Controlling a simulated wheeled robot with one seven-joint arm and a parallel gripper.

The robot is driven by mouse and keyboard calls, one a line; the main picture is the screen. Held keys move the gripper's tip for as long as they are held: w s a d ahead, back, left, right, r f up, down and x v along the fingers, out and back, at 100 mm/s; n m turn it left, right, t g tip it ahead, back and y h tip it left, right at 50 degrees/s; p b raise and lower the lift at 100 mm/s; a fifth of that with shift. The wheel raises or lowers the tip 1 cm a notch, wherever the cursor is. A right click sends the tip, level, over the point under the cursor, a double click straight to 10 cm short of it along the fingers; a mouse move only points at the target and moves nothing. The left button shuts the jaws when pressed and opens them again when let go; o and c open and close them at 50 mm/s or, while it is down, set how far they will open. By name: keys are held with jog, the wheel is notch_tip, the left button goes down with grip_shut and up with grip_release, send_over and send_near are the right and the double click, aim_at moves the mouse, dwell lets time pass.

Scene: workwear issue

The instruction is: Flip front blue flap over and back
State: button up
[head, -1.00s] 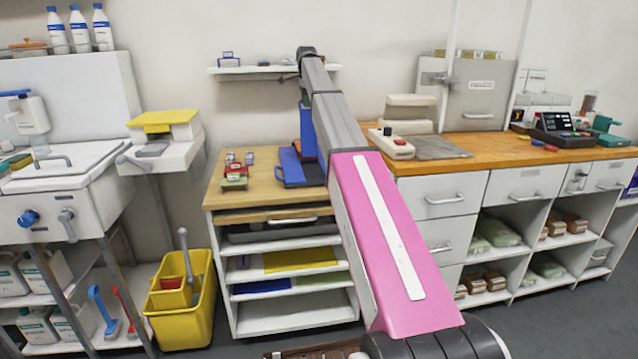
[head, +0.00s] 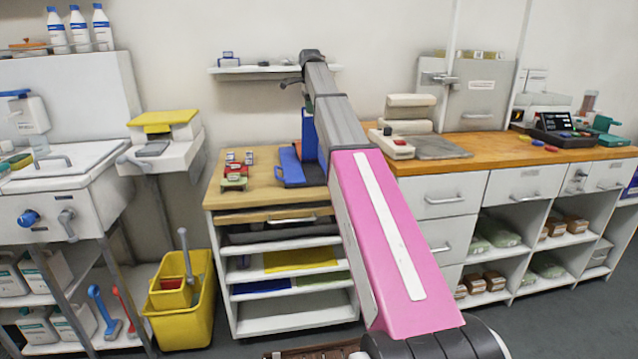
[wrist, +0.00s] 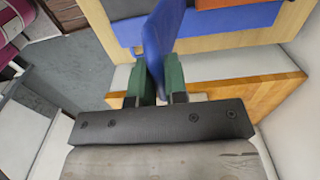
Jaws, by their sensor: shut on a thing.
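The front blue flap (wrist: 160,38) stands up on edge between the two green fingers of my gripper (wrist: 156,88) in the wrist view. My gripper is shut on it. In the head view the raised flap (head: 309,135) shows as an upright blue panel at the right side of the wooden table top, partly hidden by my arm. A flat blue piece (head: 288,167) lies on the table beside it; it also shows behind the fingers in the wrist view (wrist: 240,17).
Small red and green items (head: 236,172) stand on the wooden table (head: 225,198) left of the blue piece. A wall shelf (head: 262,69) hangs above. An orange-topped counter (head: 430,172) adjoins at right. A yellow bucket (head: 200,320) stands on the floor at left.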

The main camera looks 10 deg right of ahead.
jog(key=s+f, duration=0.5)
jog(key=s, duration=0.4)
jog(key=shift+s+f, duration=1.7)
jog(key=shift+f, duration=0.2)
send_over(319, 190)
notch_tip(319, 190, down, 10)
jog(key=shift+r, duration=0.15)
jog(key=shift+o, duration=0.3)
jog(key=shift+s+f, duration=0.2)
jog(key=shift+f, duration=2.5)
jog(key=o, duration=0.4)
jog(key=shift+c, duration=0.2)
